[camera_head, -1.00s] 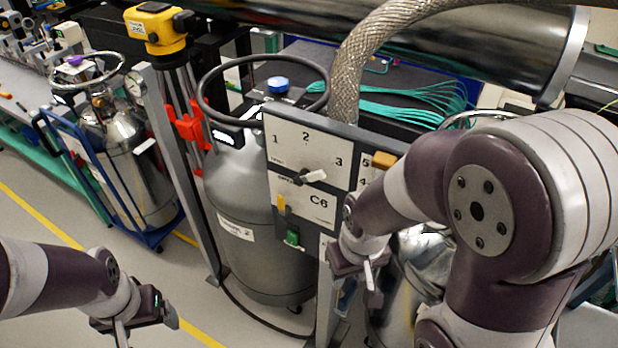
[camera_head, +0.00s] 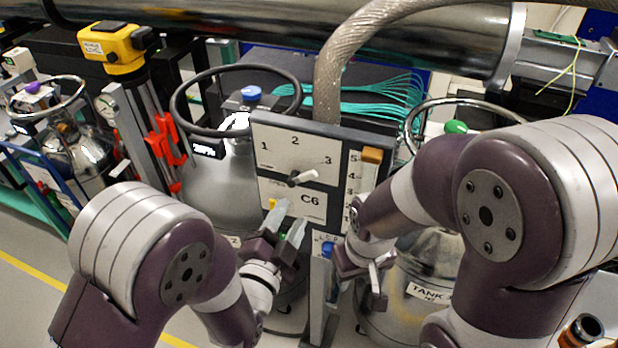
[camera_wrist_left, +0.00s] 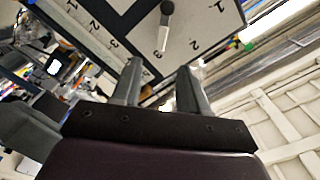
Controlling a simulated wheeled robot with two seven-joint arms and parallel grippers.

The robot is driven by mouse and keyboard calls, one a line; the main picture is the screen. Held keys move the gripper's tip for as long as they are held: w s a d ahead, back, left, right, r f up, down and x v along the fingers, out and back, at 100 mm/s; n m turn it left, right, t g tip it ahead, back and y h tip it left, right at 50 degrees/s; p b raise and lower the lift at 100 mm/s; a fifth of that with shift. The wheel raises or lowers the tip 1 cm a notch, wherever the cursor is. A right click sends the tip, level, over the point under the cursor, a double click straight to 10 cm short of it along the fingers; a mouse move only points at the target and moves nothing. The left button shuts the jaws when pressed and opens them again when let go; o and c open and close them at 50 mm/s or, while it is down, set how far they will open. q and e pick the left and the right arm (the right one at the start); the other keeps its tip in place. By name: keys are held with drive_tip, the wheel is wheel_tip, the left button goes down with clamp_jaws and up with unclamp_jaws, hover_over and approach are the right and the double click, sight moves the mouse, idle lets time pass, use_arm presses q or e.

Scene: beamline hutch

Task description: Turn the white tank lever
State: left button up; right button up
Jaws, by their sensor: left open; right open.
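The white lever (camera_head: 303,178) sits on a dark pivot on the upper white panel of the C6 board (camera_head: 296,140), among the marks 1, 2 and 3. It points right and slightly up, towards the 3 side. My left gripper (camera_head: 290,222) is open and empty just below the lever, in front of the lower panel, apart from the lever. In the left wrist view the lever (camera_wrist_left: 164,32) shows beyond the open fingers (camera_wrist_left: 158,85). My right gripper (camera_head: 379,280) is open to the right of the board's post, low down.
An orange-topped slider (camera_head: 371,156) with a numbered scale is right of the lever panel. A yellow piece (camera_head: 271,203) sits near my left fingers. Grey tanks (camera_head: 222,180) stand behind the board, and a braided hose (camera_head: 330,75) rises above it.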

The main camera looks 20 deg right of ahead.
sight(308, 177)
use_arm(q)
drive_tip(key=p+x, duration=0.4)
drive_tip(key=x, duration=0.7)
clamp_jaws()
